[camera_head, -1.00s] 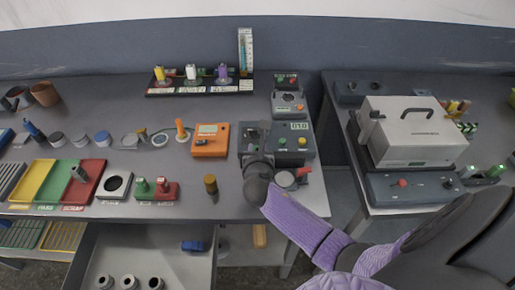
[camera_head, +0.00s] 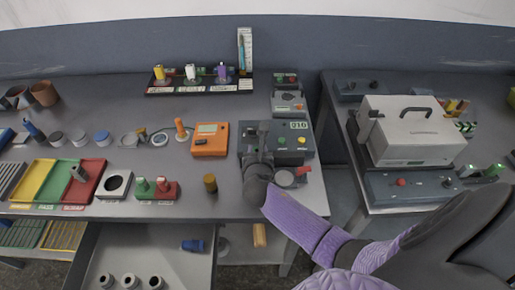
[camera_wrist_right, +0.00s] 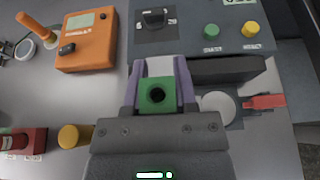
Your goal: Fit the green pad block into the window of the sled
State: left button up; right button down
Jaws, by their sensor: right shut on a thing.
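My right gripper (camera_wrist_right: 158,90) is shut on the green pad block (camera_wrist_right: 157,97), which has a dark round hole and sits between the two purple-lined fingers. A pale surface shows just beyond the block; I cannot tell whether it is part of the sled or its window. In the head view my right gripper (camera_head: 257,150) is over the front left of the dark tester with a display (camera_head: 294,143). There its own wrist hides the block. My left gripper is not in view.
The tester has a black knob (camera_wrist_right: 154,18), a green button (camera_wrist_right: 212,31) and a yellow button (camera_wrist_right: 250,29). A round grey plate (camera_wrist_right: 218,107) with a red lever (camera_wrist_right: 264,101) lies close right. An orange meter (camera_head: 210,139) stands left, and a brass cylinder (camera_head: 210,183) nearer the front edge.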

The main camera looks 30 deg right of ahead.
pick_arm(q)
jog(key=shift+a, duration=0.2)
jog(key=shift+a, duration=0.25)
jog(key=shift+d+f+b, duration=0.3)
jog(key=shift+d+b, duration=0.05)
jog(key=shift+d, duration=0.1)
pick_arm(e)
jog(key=shift+f, duration=0.45)
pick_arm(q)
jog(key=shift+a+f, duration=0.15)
pick_arm(e)
jog(key=shift+f, duration=0.25)
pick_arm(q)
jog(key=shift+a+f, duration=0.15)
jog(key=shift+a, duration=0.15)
pick_arm(e)
jog(key=shift+f, duration=0.15)
pick_arm(q)
jog(key=shift+b, duration=0.3)
pick_arm(e)
jog(key=shift+f, duration=0.1)
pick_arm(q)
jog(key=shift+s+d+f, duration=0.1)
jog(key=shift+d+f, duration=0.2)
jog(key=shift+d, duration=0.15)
pick_arm(e)
jog(key=shift+f, duration=0.3)
